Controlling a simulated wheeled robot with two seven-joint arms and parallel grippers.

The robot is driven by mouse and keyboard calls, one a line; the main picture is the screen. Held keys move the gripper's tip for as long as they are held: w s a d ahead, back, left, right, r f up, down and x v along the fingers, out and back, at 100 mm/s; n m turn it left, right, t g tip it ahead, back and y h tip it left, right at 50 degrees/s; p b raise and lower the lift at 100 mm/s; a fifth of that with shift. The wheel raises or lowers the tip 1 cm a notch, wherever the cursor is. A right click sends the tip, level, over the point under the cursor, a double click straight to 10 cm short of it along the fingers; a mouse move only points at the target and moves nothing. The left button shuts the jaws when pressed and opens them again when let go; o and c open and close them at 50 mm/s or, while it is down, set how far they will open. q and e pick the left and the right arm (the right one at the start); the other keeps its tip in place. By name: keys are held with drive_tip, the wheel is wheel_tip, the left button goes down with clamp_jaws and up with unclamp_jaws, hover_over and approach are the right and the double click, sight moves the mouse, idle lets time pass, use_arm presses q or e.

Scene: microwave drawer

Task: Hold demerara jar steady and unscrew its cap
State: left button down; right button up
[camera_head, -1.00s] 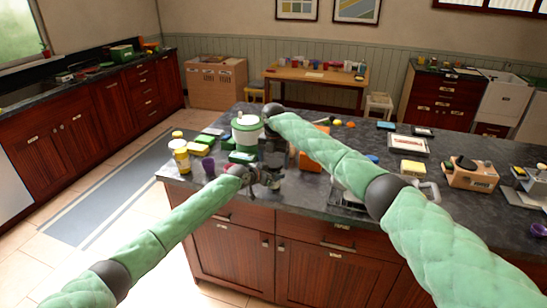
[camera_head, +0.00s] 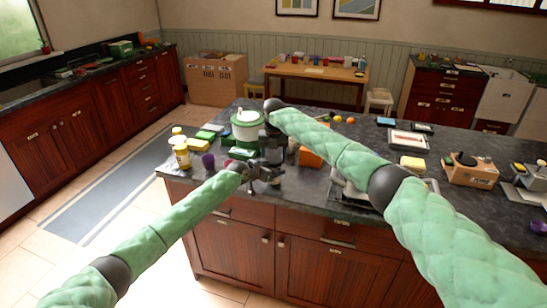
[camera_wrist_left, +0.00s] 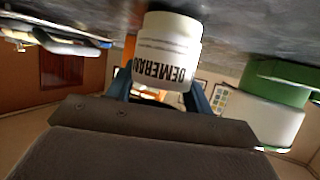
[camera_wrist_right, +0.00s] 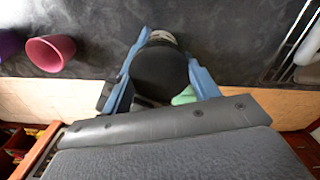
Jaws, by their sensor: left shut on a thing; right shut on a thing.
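The demerara jar is white with dark lettering and stands on the dark counter. In the left wrist view the jar (camera_wrist_left: 168,48) appears upside down between the blue fingers of my left gripper (camera_wrist_left: 165,90), which is shut on its body. In the right wrist view the round black cap (camera_wrist_right: 160,73) lies between the fingers of my right gripper (camera_wrist_right: 160,65), which is shut on it from above. In the head view my left gripper (camera_head: 268,174) and right gripper (camera_head: 272,150) meet near the counter's front edge and largely hide the jar.
A white and green canister (camera_head: 246,126) stands close behind the grippers. Yellow-lidded jars (camera_head: 181,155) and a purple cup (camera_head: 208,161) stand to the left. A pink cup (camera_wrist_right: 50,52) is nearby. An orange box (camera_head: 312,154) is to the right, behind my right arm.

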drive_tip(key=o, duration=1.1)
drive_tip(key=shift+r, duration=2.3)
drive_tip(key=shift+r+m, duration=1.6)
drive_tip(key=shift+f, duration=3.9)
